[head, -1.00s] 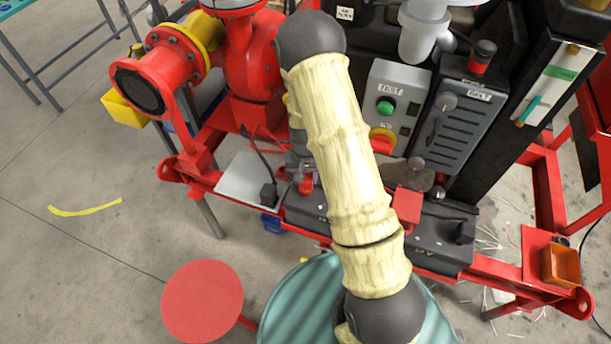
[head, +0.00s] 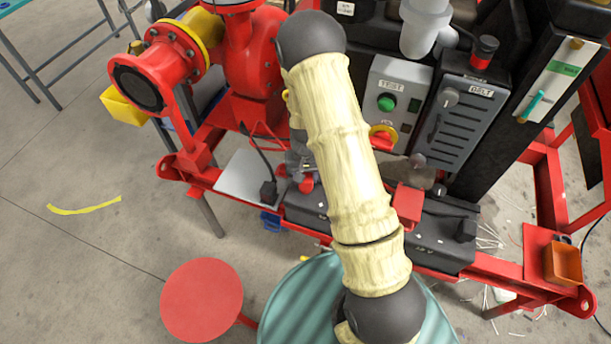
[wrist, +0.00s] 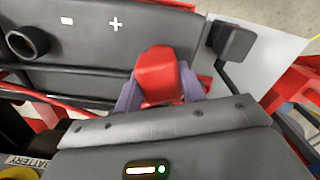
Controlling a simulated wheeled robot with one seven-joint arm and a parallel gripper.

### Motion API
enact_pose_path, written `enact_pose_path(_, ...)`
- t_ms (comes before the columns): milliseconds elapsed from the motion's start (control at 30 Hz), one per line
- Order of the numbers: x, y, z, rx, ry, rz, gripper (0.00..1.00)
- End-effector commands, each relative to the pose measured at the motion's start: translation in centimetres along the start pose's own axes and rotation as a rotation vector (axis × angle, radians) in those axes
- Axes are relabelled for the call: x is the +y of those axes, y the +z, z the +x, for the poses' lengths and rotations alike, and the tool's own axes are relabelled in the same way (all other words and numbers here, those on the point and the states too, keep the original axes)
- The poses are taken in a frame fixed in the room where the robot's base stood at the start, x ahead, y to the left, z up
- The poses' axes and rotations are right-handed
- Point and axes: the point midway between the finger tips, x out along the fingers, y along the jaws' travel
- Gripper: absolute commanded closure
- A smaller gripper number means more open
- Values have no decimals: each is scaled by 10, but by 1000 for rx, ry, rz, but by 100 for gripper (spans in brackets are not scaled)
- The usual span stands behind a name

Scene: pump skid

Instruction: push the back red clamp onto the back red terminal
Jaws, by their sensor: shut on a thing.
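A red clamp (wrist: 158,75) is between the fingers of my gripper (wrist: 160,92) in the wrist view; the gripper is shut on it. In the head view the red clamp (head: 306,184) shows just beside my arm, over the back battery (head: 300,205). In the wrist view the black battery top (wrist: 75,45) has minus and plus marks, and the plus mark is left of the clamp. No red terminal shows; the clamp and gripper cover the area below. I cannot tell whether the clamp touches a terminal.
A dark round post (wrist: 28,40) stands near the minus mark. A black block with a cable (wrist: 235,40) sits on a pale plate right of the clamp. Another red piece (head: 408,200) sits on the other battery (head: 430,245). A control box (head: 395,100) stands behind.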

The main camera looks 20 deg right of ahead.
Motion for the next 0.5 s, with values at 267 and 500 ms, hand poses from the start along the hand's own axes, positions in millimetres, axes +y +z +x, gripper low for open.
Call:
enact_pose_path(267,0,0,0,0,0,0,35)
enact_pose_path(500,0,0,-2,0,0,0,35)
